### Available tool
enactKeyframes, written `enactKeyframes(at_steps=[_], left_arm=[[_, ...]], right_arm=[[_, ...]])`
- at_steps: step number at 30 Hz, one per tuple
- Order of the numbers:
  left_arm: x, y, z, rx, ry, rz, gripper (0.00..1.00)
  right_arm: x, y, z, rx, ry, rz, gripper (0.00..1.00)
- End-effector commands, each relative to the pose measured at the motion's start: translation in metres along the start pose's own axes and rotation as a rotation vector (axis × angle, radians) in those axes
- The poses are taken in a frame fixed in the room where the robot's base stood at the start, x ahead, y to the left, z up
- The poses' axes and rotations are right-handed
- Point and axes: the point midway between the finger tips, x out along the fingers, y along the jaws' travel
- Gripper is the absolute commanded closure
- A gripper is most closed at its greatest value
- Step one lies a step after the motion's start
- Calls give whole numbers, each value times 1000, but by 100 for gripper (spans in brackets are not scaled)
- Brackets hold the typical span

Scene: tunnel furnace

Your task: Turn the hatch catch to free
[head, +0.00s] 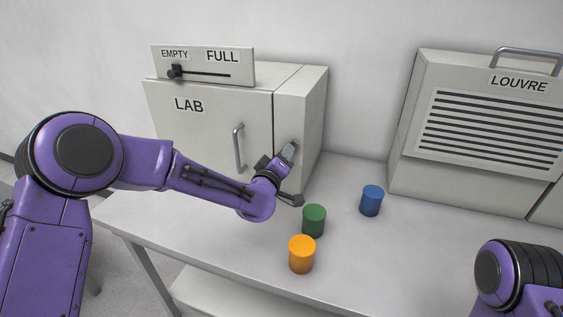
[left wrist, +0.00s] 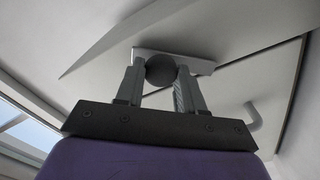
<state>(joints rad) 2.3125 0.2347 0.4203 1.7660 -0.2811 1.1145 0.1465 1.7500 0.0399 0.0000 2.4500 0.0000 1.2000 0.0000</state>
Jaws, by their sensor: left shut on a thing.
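The hatch catch (head: 289,150) is a small grey bar on the front of the narrow right-hand panel of the LAB cabinet (head: 210,125). In the left wrist view the catch shows as a pale bar (left wrist: 202,66) with a dark round knob (left wrist: 160,69). My left gripper (head: 279,162) is at the catch, its two fingers on either side of the knob and shut on it. The gripper partly covers the catch in the head view. Only a part of my right arm shows at the lower right; its gripper is out of view.
The cabinet door has a vertical handle (head: 239,148) left of the catch. A slider (head: 175,72) sits at the EMPTY end on top. Green (head: 314,221), orange (head: 301,255) and blue (head: 371,201) cylinders stand on the table, the green nearest my gripper. The LOUVRE box (head: 425,171) stands at right.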

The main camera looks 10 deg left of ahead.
Motion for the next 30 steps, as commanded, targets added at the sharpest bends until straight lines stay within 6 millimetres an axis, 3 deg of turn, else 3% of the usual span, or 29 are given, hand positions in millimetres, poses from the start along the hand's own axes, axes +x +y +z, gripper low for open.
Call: enactKeyframes(at_steps=[15,30], left_arm=[[0,-4,1,-454,2,1,100],[0,-2,0,-655,2,1,100]], right_arm=[[35,-3,14,0,0,0,57],[48,-4,20,0,0,0,57]])
